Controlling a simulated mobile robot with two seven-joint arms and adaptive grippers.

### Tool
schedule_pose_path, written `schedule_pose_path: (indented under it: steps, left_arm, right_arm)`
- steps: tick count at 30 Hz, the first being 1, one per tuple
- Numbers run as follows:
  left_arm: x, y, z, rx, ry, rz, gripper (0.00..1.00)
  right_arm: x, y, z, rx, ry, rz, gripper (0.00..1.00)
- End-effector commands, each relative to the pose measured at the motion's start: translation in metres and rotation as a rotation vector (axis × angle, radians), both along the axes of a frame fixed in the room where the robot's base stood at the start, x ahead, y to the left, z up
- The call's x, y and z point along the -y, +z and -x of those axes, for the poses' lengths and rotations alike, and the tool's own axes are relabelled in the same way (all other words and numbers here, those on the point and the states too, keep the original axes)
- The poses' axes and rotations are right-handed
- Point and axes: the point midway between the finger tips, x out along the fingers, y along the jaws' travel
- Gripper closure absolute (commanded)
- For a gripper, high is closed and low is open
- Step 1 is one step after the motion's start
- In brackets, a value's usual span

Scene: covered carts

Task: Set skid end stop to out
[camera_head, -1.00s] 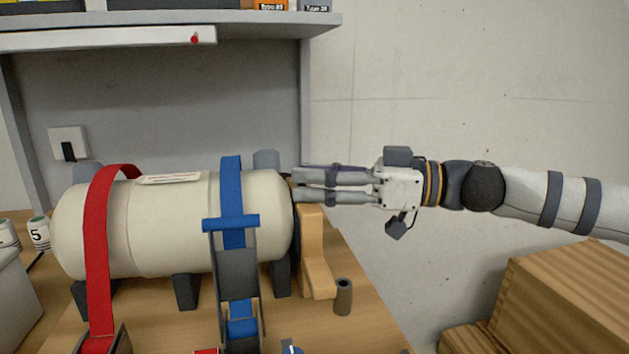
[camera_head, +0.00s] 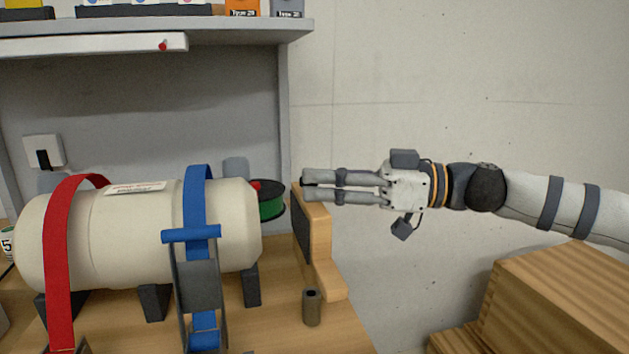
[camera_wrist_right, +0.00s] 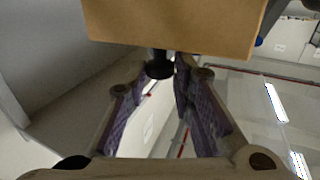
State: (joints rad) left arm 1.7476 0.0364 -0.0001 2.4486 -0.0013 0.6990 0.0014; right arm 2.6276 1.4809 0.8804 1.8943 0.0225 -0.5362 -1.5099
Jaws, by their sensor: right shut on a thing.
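The skid end stop is a light wooden upright (camera_head: 319,240) with a dark pad (camera_head: 302,226) on its tank side. It stands to the right of the cream tank (camera_head: 125,240), with a clear gap between them. My right gripper (camera_head: 306,185) reaches in from the right at the top of the stop. In the right wrist view my fingers (camera_wrist_right: 160,82) are shut on a black knob (camera_wrist_right: 158,64) that sticks out from the stop's wooden face (camera_wrist_right: 175,22). The fingertips partly hide the knob. My left gripper is not in view.
A green and black reel (camera_head: 268,201) lies behind the tank's right end. A small dark cylinder (camera_head: 312,307) stands before the stop. Red (camera_head: 60,260) and blue (camera_head: 197,190) straps cross the tank. Wooden boxes (camera_head: 560,300) stand at lower right. A shelf (camera_head: 150,40) hangs above.

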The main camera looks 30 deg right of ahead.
Motion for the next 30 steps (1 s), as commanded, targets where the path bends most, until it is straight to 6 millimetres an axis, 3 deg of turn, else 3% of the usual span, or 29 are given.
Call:
schedule_pose_path:
  steps: [5, 6, 8, 18, 30]
  left_arm:
    - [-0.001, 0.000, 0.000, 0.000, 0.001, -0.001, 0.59]
    - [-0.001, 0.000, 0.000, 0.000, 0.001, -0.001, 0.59]
    - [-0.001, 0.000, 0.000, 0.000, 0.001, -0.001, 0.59]
    - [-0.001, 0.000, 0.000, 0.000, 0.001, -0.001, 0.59]
    - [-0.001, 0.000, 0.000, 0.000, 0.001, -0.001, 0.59]
  right_arm:
    - [0.001, -0.001, -0.001, -0.002, -0.005, 0.000, 1.00]
    - [0.001, -0.001, -0.001, -0.001, -0.005, 0.000, 0.69]
    - [0.001, -0.001, -0.001, -0.001, -0.005, 0.000, 0.59]
    - [0.005, 0.000, 0.002, 0.001, -0.005, -0.002, 0.59]
    - [0.082, -0.001, 0.060, -0.001, -0.009, -0.002, 0.59]
